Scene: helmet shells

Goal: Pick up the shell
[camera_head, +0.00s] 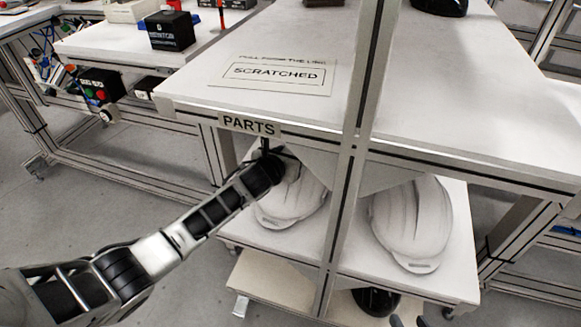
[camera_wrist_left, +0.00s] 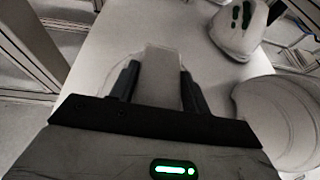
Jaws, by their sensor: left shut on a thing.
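Two white helmet shells show in the head view on the shelf below the tabletop: a left shell (camera_head: 290,203) and a right shell (camera_head: 412,222). My left arm reaches in under the table edge to the left shell, and its gripper is partly hidden there. In the left wrist view my left gripper (camera_wrist_left: 158,85) has a finger on each side of a pale part of a shell (camera_wrist_left: 162,62) and is shut on it.
A metal post (camera_head: 348,190) stands between the shells. The tabletop (camera_head: 440,85) with a "SCRATCHED" sign (camera_head: 272,74) overhangs the shelf (camera_head: 345,250). A "PARTS" label (camera_head: 249,125) marks its edge. The wrist view shows other shells (camera_wrist_left: 236,32) at the right. A dark helmet (camera_head: 376,301) is lower down.

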